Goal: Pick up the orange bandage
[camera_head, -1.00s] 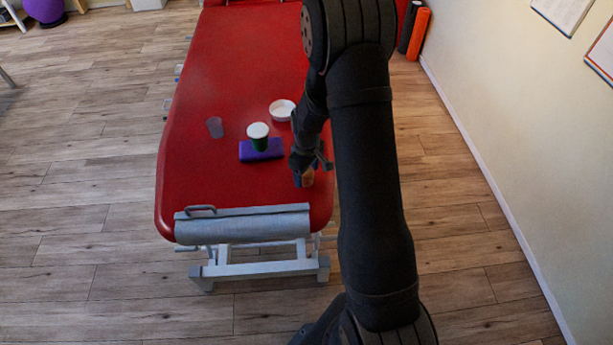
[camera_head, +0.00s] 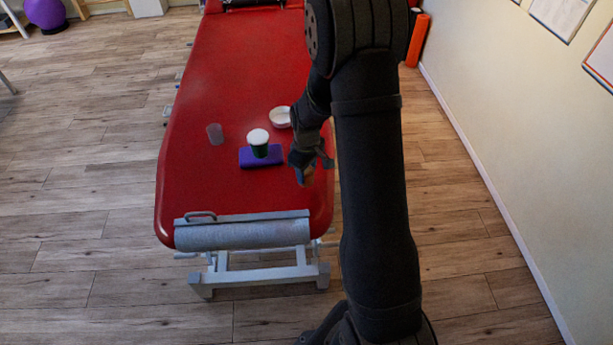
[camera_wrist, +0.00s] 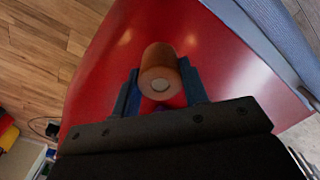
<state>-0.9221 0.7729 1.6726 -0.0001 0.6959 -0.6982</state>
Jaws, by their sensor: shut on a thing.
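The orange bandage (camera_wrist: 160,70) is a short roll, tan-orange with a pale core on its end. In the wrist view it sits between the two fingers of my gripper (camera_wrist: 160,92), which is shut on it. In the head view my gripper (camera_head: 306,165) is over the right near part of the red treatment table (camera_head: 210,195).
A white bowl (camera_head: 281,117) and a translucent cup (camera_head: 215,133) stand farther back. A grey roll (camera_head: 245,233) lies at the near end. The table's left near area is clear.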

